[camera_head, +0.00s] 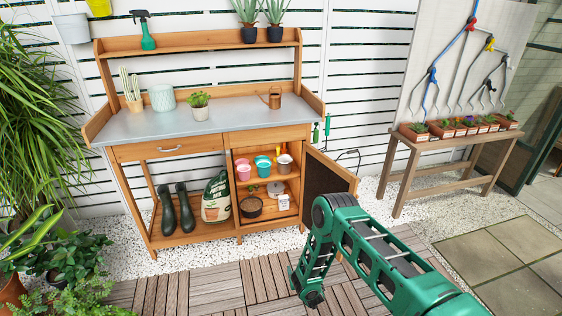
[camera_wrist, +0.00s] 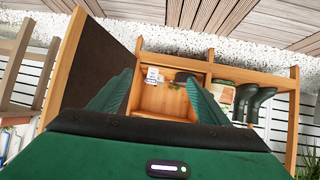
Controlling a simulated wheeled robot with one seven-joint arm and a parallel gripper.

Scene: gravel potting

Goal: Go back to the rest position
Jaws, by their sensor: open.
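My green arm reaches in from the lower right of the head view and bends down, its lower end low in front of the bench's open cabinet. In the wrist view my gripper (camera_wrist: 160,78) shows two green ridged fingers spread apart with nothing between them. Beyond them, upside down in that view, is the open cabinet (camera_wrist: 165,102) of the wooden potting bench (camera_head: 260,137). The cabinet door (camera_head: 331,178) stands open just beyond my arm, and it also shows in the wrist view (camera_wrist: 92,50). I cannot make out the fingers in the head view.
The cabinet holds small pots, a dark bowl (camera_head: 251,207) and other items. Boots (camera_head: 186,208) and a soil bag (camera_head: 216,199) stand on the lower shelf. A side table (camera_head: 437,166) with potted plants is at right. Deck tiles (camera_head: 190,289) in front are clear.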

